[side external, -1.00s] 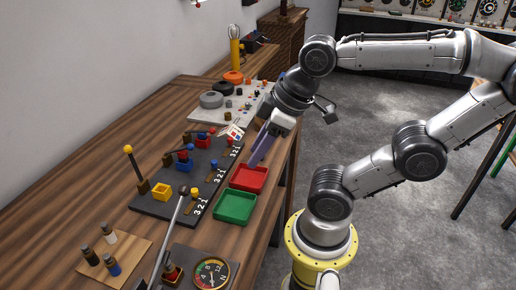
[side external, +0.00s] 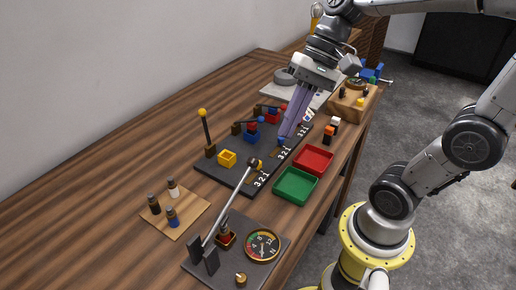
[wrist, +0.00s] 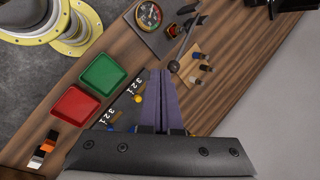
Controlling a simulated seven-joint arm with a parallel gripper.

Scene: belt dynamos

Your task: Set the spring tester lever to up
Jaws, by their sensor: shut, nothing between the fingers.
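The spring tester is a dark plate (side external: 262,272) with a round gauge (side external: 262,245) marked N, at the front of the bench in the side view. Its long metal lever (side external: 228,205) rises at a slant from black brackets (side external: 203,254) to a dark round knob (side external: 254,164). In the wrist view the lever knob (wrist: 174,67) shows just beyond my fingertips, and the gauge (wrist: 148,15) is at the top. My gripper (side external: 284,141) is shut and empty, its purple fingers pointing down over the numbered panel, apart from the knob. Part of the lever's base is hidden in the wrist view.
A dark panel (side external: 225,180) with numbers, coloured blocks and an upright yellow-knobbed rod (side external: 206,132) lies behind the tester. Red (side external: 313,160) and green (side external: 296,185) trays sit on its right. A wooden board (side external: 190,225) with several small pegs is left of the tester.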

